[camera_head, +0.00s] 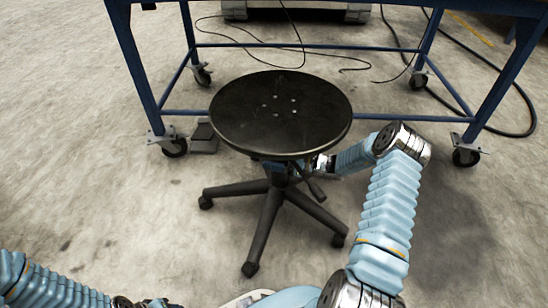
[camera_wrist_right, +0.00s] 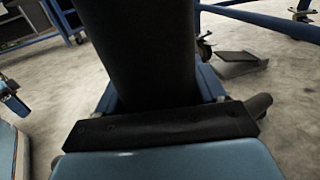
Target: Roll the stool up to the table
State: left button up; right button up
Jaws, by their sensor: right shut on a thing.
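The stool (camera_head: 280,112) has a round black seat with small bolt heads on top and a black base with several legs on casters. It stands upright on the floor in front of the blue-framed table (camera_head: 300,47). In the head view the seat's far edge overlaps the table's lower frame. My right arm reaches in from the right, under the seat. My right gripper (camera_wrist_right: 158,92) is shut on the stool's dark column (camera_wrist_right: 145,45), with blue fingers on both sides of it. The seat hides most of this grip in the head view. My left arm is low at the left, its gripper out of view.
The table's legs stand on casters, one (camera_head: 174,147) at the front left and one (camera_head: 466,156) at the front right. Cables (camera_head: 480,128) lie on the floor. The floor at left is clear.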

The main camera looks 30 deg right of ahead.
jog(key=o, duration=1.4)
jog(key=p+v, duration=0.1)
jog(key=v, duration=1.3)
